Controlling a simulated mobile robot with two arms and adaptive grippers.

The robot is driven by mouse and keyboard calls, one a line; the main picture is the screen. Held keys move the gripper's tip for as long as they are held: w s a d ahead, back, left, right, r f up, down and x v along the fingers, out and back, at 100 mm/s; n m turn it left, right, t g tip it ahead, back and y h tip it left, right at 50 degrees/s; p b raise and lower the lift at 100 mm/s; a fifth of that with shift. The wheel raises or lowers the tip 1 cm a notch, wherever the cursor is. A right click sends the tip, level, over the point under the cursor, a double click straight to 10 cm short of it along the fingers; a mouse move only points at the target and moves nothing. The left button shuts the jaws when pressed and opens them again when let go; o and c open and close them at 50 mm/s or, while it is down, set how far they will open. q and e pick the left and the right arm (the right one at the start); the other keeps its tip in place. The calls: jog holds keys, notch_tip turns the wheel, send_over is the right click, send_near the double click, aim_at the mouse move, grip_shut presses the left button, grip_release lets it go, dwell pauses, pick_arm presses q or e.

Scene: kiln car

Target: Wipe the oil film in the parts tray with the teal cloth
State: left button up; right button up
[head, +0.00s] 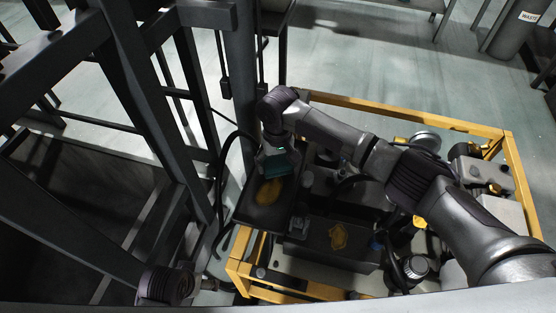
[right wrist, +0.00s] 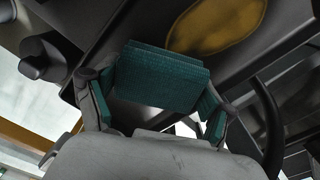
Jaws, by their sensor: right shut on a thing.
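The teal cloth (head: 284,164) is folded into a pad in my right gripper (head: 276,156), which is shut on it. In the right wrist view the cloth (right wrist: 160,82) spans between the two fingers. The oil film (head: 269,191) is an amber patch in the dark parts tray (head: 250,212), just below the cloth in the head view. The film also shows near the top of the right wrist view (right wrist: 218,22). The cloth appears apart from the film; I cannot tell its exact height.
A yellow-framed cart (head: 511,165) holds the tray, hoses and machine parts. A dark box (head: 315,250) with another amber patch (head: 338,236) stands right of the tray. Dark steel posts (head: 240,75) rise close on the left. Open floor (head: 385,65) lies behind the cart.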

aim_at(268, 198)
jog(key=shift+s+a+r+p, duration=0.1)
jog(key=shift+s+a+p, duration=0.15)
jog(key=shift+s+p, duration=0.65)
jog(key=shift+s+a+r+p, duration=0.1)
jog(key=shift+s+a+p, duration=0.15)
jog(key=shift+s+p, duration=0.65)
jog(key=shift+s+a+p, duration=0.1)
jog(key=shift+p, duration=0.25)
jog(key=shift+s+a+f, duration=0.1)
jog(key=shift+s+f, duration=0.1)
jog(key=s+p, duration=0.1)
jog(key=p, duration=0.1)
jog(key=s+p, duration=0.1)
jog(key=s, duration=0.1)
jog(key=shift+a+r+p, duration=0.2)
jog(key=shift+a+p, duration=0.2)
jog(key=shift+s+a+f+p, duration=0.1)
jog(key=shift+s+a+p, duration=0.15)
jog(key=shift+s+p, duration=0.35)
jog(key=shift+s+f, duration=0.15)
